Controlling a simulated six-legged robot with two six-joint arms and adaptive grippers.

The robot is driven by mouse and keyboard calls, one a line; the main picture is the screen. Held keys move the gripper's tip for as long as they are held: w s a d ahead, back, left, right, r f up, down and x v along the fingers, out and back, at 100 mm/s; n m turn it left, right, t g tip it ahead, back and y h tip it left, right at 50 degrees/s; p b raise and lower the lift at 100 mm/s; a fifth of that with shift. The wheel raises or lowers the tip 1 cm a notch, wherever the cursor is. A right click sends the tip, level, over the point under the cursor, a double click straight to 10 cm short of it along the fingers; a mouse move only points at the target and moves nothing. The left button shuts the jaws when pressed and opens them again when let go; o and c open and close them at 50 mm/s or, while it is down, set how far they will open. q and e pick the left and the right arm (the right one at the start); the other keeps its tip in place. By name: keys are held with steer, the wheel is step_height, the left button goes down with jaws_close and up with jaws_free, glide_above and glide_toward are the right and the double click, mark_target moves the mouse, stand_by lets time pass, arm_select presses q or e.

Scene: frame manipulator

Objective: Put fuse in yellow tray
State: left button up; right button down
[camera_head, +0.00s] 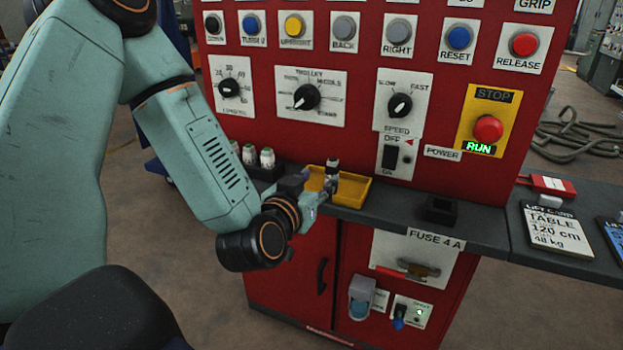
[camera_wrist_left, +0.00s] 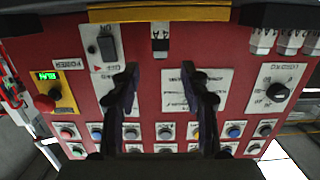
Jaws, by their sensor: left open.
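In the left wrist view the fuse (camera_wrist_left: 160,36) shows a "4" label beside the yellow tray (camera_wrist_left: 205,14), which is at the top edge. I cannot tell whether the fuse touches the tray floor. My left gripper (camera_head: 318,184) is at the tray's left front side. Its two fingers (camera_wrist_left: 163,85) are spread apart with nothing between their tips, and the fuse is beyond them. My right gripper is not in view.
A dark holder with several white, green-topped fuses (camera_head: 249,155) is left of the tray. A black block (camera_head: 437,210) stands on the grey shelf (camera_head: 475,233) to the right. The red control panel (camera_head: 357,150) rises behind. Cards lie at far right.

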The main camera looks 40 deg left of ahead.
arm_select(q)
steer(key=s+d+f+m+g+h, duration=0.1)
steer(key=s+d+f+g, duration=0.2)
steer(key=s+f, duration=0.3)
steer(key=s+d+f+g+h, duration=0.2)
steer(key=s+d+f+g, duration=0.1)
steer(key=f, duration=0.5)
steer(key=s+d+f+m+g+h, duration=0.1)
steer(key=s+d+f+g, duration=0.2)
steer(key=s+f, duration=0.3)
steer(key=s+d+f+g, duration=0.2)
steer(key=s+f+g, duration=0.5)
steer(key=s, duration=0.9)
step_height(320, 180, down, 3)
steer(key=shift+f, duration=0.1)
